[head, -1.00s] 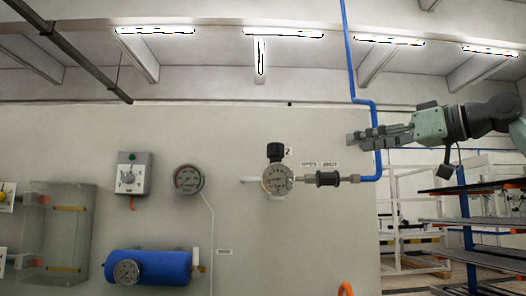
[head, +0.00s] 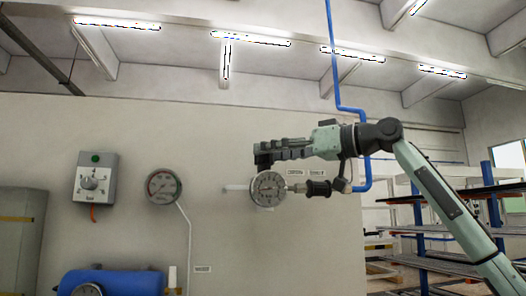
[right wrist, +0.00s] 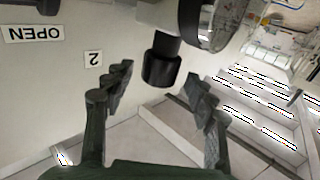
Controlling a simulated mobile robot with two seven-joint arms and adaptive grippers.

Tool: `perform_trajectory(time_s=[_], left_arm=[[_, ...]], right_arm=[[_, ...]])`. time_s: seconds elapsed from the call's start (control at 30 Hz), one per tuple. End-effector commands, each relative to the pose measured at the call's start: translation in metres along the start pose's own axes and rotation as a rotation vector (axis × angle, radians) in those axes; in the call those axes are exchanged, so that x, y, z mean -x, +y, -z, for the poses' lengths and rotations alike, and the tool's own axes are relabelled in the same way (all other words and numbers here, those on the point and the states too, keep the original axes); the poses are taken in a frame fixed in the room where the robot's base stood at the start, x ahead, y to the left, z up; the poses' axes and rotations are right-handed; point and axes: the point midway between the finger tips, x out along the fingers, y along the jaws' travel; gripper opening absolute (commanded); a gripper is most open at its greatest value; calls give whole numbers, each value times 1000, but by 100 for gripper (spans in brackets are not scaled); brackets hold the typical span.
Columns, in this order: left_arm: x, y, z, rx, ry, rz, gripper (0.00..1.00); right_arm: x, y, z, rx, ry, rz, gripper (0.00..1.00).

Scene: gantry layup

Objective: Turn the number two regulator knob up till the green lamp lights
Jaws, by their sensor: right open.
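The number two regulator's black knob (right wrist: 162,64) hangs into the right wrist view, which is upside down, beside the "2" label (right wrist: 93,59). My right gripper (right wrist: 161,84) is open, with one finger on each side of the knob's end and visible gaps. In the head view my right gripper (head: 268,151) lies across the knob, mostly hiding it, just above the regulator's gauge (head: 268,188). The green lamp (head: 95,158) on the grey box (head: 93,179) looks dull green. My left gripper is not in view.
A second gauge (head: 162,186) hangs on the wall panel left of the regulator. A blue tank (head: 120,281) is below it. A dark fitting (head: 319,188) and a blue pipe (head: 364,176) lie right of the regulator. Shelving stands further right.

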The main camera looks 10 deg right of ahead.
Motion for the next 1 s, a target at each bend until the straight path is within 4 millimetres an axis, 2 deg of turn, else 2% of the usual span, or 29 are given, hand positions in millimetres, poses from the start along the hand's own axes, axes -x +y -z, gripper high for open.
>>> perform_trajectory(time_s=[0.1, 0.2, 0.5, 0.9, 1.0], left_arm=[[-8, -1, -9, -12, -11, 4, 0], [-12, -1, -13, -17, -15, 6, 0], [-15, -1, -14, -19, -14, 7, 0], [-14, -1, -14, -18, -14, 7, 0], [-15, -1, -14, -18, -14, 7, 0]], right_arm=[[-16, 0, 1, 0, 0, 0, 56], [-22, 1, 1, 0, 0, -2, 56], [-26, 1, 0, 0, 0, -2, 56], [-25, 1, 0, 0, 0, -2, 8], [-25, 1, 0, 0, 1, -3, 5]])
